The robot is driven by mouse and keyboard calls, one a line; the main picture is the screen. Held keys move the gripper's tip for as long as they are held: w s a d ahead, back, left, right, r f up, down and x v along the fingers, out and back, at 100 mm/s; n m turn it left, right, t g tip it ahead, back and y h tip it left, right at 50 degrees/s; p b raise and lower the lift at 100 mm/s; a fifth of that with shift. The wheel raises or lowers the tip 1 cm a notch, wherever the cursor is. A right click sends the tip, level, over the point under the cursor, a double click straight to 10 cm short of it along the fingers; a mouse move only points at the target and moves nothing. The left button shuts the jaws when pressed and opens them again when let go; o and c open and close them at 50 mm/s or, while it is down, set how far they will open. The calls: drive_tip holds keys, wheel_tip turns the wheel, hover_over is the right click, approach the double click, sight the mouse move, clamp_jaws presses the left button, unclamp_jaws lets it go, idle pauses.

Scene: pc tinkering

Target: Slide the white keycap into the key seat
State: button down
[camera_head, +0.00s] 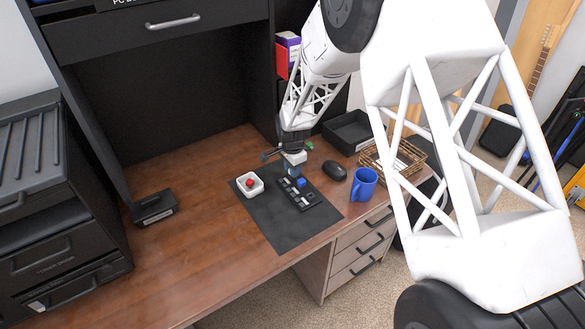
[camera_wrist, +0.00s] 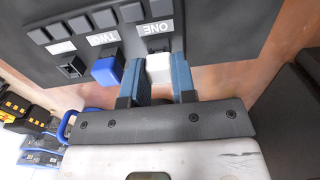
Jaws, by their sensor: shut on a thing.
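My gripper (camera_wrist: 163,78) is shut on the white keycap (camera_wrist: 158,68), held between its two blue fingertips in the wrist view. The keycap is at the board's near edge, beside the label ONE; its lower part and any seat under it are hidden, so I cannot tell whether it touches or sits in one. The black key board (camera_wrist: 90,45) carries a blue keycap (camera_wrist: 107,71) by the label TWO and an empty-looking dark key seat (camera_wrist: 70,68) beyond it. In the head view my gripper (camera_head: 293,163) is over the far end of the board (camera_head: 296,193).
The board lies on a dark mat (camera_head: 275,222) on the wooden desk (camera_head: 200,220). A white dish (camera_head: 242,191) holding a red piece is left of it. A black mouse (camera_head: 335,171), a blue mug (camera_head: 364,184) and a wicker basket (camera_head: 405,160) are to the right. The desk's left part is mostly clear.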

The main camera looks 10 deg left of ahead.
drive_tip(key=shift+f, duration=0.3)
drive_tip(key=c, duration=0.8)
unclamp_jaws()
drive_tip(key=shift+c, duration=0.2)
drive_tip(key=shift+r, duration=2.5)
wheel_tip(320, 180, up, 8)
